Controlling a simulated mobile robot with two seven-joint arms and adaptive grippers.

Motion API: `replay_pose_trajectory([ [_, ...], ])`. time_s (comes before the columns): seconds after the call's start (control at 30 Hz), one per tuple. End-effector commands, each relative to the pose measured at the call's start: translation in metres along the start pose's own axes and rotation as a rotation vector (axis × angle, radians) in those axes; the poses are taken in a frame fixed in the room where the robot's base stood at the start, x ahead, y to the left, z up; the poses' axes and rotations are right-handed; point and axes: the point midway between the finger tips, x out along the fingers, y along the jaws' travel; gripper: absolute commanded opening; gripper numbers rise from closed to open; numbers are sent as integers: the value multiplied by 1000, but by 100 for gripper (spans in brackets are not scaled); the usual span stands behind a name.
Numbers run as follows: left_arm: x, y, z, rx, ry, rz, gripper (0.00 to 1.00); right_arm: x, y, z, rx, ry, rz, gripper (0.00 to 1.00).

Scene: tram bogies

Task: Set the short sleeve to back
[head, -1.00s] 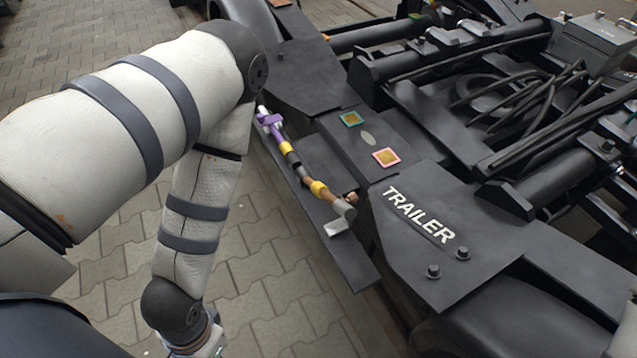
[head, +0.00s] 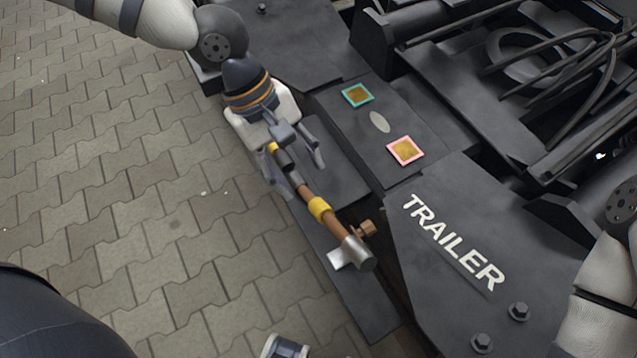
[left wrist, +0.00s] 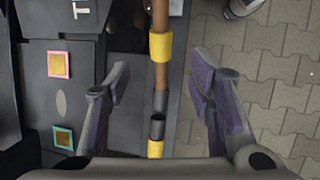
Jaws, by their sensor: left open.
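A jointed rod lies along the narrow dark plate at the trailer's edge. It has a brown shaft (head: 334,224), yellow bands (head: 319,208) and a grey metal end (head: 357,254). Two short dark sleeve pieces sit on its line, one (head: 285,160) nearer my gripper's palm. In the left wrist view, one dark piece (left wrist: 156,127) shows an open rim, and the other (left wrist: 160,102) meets the brown shaft. I cannot tell which is the short sleeve. My left gripper (head: 301,178) is open, fingers on either side of the rod, apparently not touching it. The rod's far end is hidden behind it.
The dark deck marked TRAILER (head: 453,240) is right of the rod. Green-edged (head: 357,95) and pink-edged (head: 405,151) square tags lie on a nearby plate. Cables (head: 545,70) and frame beams fill the upper right. Paving (head: 130,190) at left is clear. My right arm shows at the right edge.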

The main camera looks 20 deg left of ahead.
Motion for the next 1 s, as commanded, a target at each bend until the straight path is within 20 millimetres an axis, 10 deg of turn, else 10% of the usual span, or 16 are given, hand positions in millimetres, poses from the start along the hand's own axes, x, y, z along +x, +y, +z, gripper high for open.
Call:
replay_pose_trajectory([
  [0.5, 105, 0, 1, 0, -3, -2, 49, 19, 0, 3, -1, -35, 2, 40],
  [0.9, 118, 1, 2, -2, -4, 2, 49, 19, 0, 3, -1, -34, 2, 40],
  [1.0, 118, 1, 2, -2, -4, 2, 26, 19, 0, 3, -1, -34, 2, 40],
])
